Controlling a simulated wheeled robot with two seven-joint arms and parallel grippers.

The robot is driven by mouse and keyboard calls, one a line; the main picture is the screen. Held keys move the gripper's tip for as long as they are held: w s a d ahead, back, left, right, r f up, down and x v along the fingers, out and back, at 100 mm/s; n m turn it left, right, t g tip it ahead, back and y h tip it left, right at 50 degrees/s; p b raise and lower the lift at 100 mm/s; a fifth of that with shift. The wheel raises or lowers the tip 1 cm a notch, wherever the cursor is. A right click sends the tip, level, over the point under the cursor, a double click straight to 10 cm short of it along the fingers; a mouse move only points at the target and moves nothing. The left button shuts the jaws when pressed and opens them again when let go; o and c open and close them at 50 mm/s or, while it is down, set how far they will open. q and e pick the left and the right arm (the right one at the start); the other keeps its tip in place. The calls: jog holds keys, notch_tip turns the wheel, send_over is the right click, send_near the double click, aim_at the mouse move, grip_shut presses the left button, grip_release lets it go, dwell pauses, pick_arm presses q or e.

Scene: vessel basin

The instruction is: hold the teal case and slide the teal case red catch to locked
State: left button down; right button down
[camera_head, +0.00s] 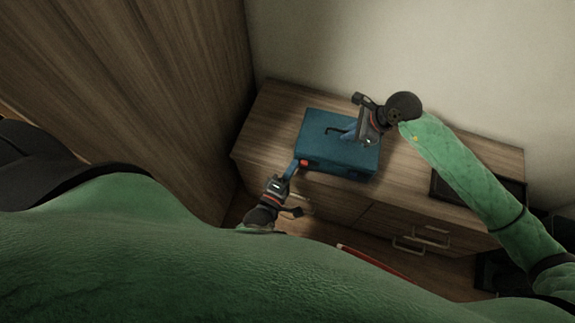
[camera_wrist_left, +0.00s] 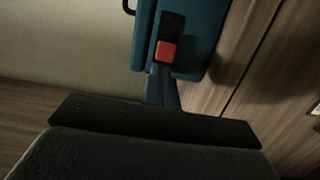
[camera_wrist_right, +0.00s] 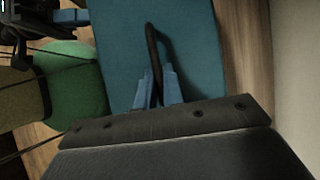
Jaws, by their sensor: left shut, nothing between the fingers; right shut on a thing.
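The teal case (camera_head: 317,125) lies on top of a wooden drawer cabinet. Its red catch (camera_head: 303,162) is on the front side near the left corner; in the left wrist view the red catch (camera_wrist_left: 166,51) sits at one end of a dark track. My left gripper (camera_head: 292,167) is shut and empty, its blue fingertips right by the catch; I cannot tell whether they touch it. My right gripper (camera_head: 346,131) is above the case, shut on its dark handle (camera_wrist_right: 153,50), which shows between the blue fingers in the right wrist view.
The cabinet top (camera_head: 270,110) is bare left of the case. A dark flat item (camera_head: 455,188) lies at the cabinet's right end, beside my right arm. A wooden panel (camera_head: 130,70) rises at the left and a pale wall (camera_head: 420,50) stands behind. Drawer handles (camera_head: 420,243) stick out in front.

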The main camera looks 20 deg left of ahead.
pick_arm(q)
jog(key=d, duration=0.3)
jog(key=shift+w, duration=0.1)
dwell(0.3)
jog(key=s+a, duration=0.6)
jog(key=s, duration=0.4)
dwell(0.5)
pick_arm(e)
jog(key=c, duration=1.5)
grip_release()
jog(key=shift+o, duration=0.2)
